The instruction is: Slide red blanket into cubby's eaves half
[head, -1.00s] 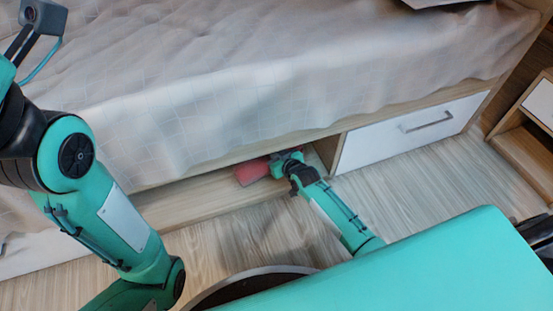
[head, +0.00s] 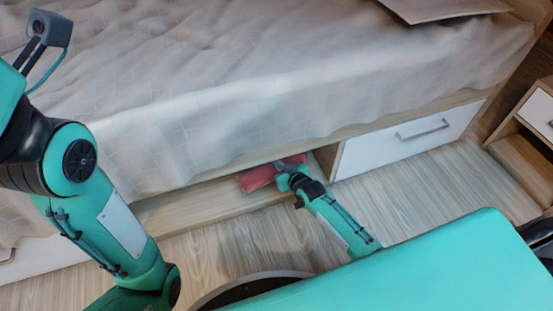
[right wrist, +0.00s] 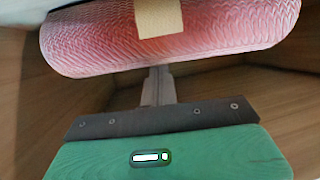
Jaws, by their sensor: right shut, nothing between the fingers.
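The red blanket (head: 257,179) is a roll lying in the open cubby under the bed, partly beneath the bed's lower edge. In the right wrist view the blanket (right wrist: 90,40) lies crosswise, with a tan band (right wrist: 158,17) around its middle. My right gripper (head: 281,166) is at the roll's near side, in front of its middle. In the right wrist view its narrow shut fingers (right wrist: 158,85) point at the blanket below the band, with nothing between them. Whether they touch it I cannot tell. My left arm shows at the left, but its fingers are out of view.
The cubby floor (head: 195,205) is bare to the left of the blanket. A wooden divider and a closed white drawer (head: 400,140) stand to the right. The bed cover (head: 200,110) hangs over the cubby's top. A small cabinet (head: 535,112) stands at the far right.

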